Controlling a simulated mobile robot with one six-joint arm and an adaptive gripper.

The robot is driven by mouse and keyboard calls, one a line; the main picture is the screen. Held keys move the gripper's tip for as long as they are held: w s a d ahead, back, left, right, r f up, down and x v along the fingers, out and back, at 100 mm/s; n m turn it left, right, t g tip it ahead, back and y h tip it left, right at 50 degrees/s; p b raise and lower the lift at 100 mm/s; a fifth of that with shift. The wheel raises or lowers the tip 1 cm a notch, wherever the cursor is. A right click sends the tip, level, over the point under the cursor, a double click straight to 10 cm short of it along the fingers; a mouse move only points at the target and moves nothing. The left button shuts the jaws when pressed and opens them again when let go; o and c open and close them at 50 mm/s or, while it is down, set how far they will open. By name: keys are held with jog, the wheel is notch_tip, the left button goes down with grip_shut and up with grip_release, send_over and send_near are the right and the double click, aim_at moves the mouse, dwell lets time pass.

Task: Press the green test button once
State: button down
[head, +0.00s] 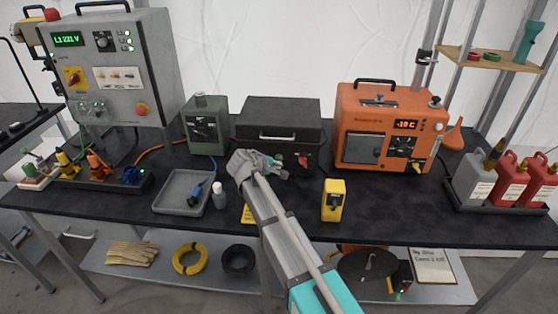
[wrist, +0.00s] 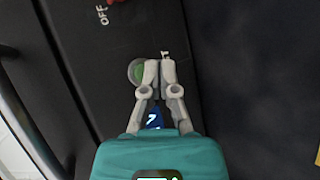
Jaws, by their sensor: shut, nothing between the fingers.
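The green test button (wrist: 136,71) shows in the wrist view as a round green cap with a pale rim on a dark panel. My gripper (wrist: 162,66) is shut and empty. Its fingertips lie just right of the button and cover part of its right side. I cannot tell whether they touch the button or the panel. In the head view my gripper (head: 286,174) is at the lower front of the black case (head: 278,112).
In the head view a red switch (head: 303,160) sits beside my gripper. A green box (head: 207,125) stands left, an orange unit (head: 352,115) right, and a yellow meter (head: 333,200) in front.

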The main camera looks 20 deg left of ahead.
jog(key=shift+s, duration=0.1)
jog(key=shift+s+d, duration=0.2)
jog(key=shift+s, duration=0.6)
jog(key=shift+s+d, duration=0.2)
jog(key=shift+s, duration=0.55)
jog(key=shift+s+d, duration=0.2)
jog(key=shift+s, duration=0.6)
jog(key=shift+s, duration=0.15)
